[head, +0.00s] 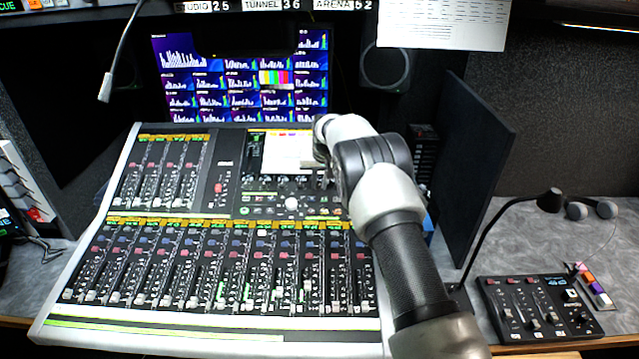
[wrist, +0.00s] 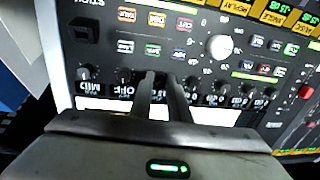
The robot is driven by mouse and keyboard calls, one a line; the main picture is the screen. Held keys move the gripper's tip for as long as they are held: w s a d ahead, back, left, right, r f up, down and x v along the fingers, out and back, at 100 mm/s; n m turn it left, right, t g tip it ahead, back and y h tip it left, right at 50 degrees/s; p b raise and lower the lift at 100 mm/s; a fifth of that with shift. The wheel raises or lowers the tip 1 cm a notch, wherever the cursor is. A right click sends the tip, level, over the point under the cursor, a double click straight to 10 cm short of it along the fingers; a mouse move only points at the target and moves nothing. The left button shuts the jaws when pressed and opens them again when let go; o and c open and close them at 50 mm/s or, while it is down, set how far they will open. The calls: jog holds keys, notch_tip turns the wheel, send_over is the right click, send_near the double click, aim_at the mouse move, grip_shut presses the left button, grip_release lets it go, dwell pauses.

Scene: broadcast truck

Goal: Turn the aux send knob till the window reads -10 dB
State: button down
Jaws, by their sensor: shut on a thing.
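The mixing console (head: 226,190) fills the middle of the head view. In the wrist view, which is upside down, a row of small dark knobs (wrist: 219,88) with labels runs along the panel below a white display (wrist: 215,115). My gripper (wrist: 163,82) is shut within this row, its two narrow fingers close together with a small gap. The knob it grips is mostly hidden by the fingers. An upside-down OFF marking (wrist: 133,89) shows beside the fingers. I cannot make out a dB reading.
A white round knob (wrist: 219,46) stands out close to the row. A monitor (head: 240,75) stands behind the console.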

jog(key=shift+f+m+b, duration=0.1)
jog(key=shift+m+b, duration=0.45)
jog(key=shift+m, duration=0.35)
jog(key=shift+m+b, duration=0.65)
jog(key=shift+m, duration=1.05)
jog(key=c, duration=1.7)
grip_release()
jog(key=v, duration=1.7)
jog(key=shift+s, duration=0.5)
